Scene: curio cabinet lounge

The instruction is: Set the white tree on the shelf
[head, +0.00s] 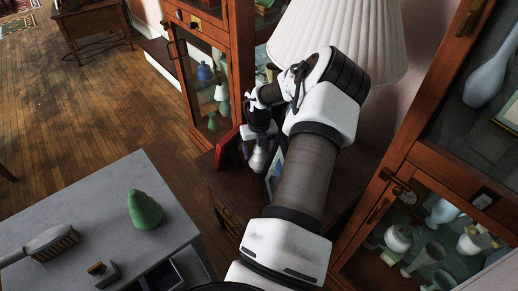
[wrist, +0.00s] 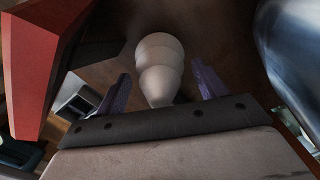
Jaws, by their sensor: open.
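The white tree (wrist: 160,52) is a pale, stacked, tapering shape on a dark brown surface in the wrist view. My gripper (wrist: 161,88) is open, with one purple finger on each side of the tree's narrow end. I cannot tell whether either finger touches it. In the head view the white tree (head: 257,159) shows small below my gripper (head: 260,143), on the dark wooden side table (head: 228,188). Which shelf is meant is not clear; the glass-fronted cabinets at the left (head: 180,38) and right (head: 384,212) both hold items inside.
A red object (head: 229,153) stands close left of my gripper, and a framed picture (head: 274,173) close right. A grey table (head: 105,200) at lower left holds a green tree-like piece (head: 145,210) and a brush (head: 48,244).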

